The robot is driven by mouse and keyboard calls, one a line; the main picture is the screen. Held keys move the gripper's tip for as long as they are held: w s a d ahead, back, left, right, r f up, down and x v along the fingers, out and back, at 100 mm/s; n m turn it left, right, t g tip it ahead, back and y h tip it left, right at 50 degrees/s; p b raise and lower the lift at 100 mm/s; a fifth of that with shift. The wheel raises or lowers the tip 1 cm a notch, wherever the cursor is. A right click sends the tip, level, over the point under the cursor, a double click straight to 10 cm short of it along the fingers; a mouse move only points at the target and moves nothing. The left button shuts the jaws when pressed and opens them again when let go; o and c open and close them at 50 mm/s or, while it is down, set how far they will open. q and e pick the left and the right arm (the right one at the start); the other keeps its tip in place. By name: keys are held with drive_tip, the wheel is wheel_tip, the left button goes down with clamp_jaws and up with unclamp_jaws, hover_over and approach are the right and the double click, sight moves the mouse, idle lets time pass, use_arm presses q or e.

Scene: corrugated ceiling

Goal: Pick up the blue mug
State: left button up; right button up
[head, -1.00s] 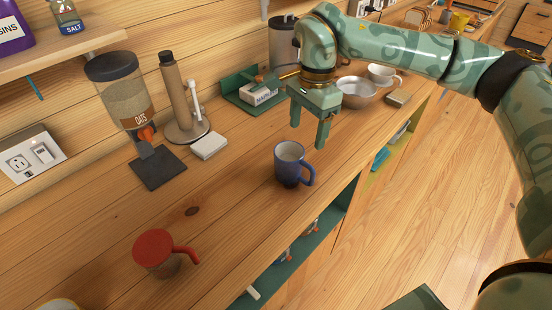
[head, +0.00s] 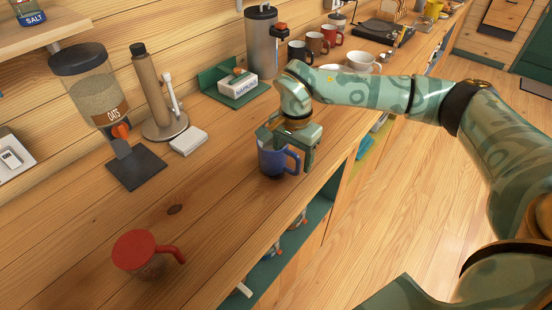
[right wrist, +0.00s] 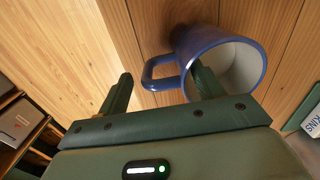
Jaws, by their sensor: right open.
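The blue mug (head: 270,162) stands upright on the wooden counter, its handle toward the right. My right gripper (head: 288,152) is open and low at the mug. In the right wrist view the gripper (right wrist: 162,70) has its fingers either side of the handle of the blue mug (right wrist: 222,48). One finger overlaps the mug's opening and the other is beyond the handle. I cannot tell whether the fingers touch the mug. My left gripper is not in view.
A red-lidded mug (head: 134,250) stands at the front left. The counter's right edge is close.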

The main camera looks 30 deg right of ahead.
wheel_tip(320, 180, down, 3)
drive_tip(key=shift+d+f, duration=0.1)
drive_tip(key=c, duration=1.3)
drive_tip(key=shift+r, duration=0.2)
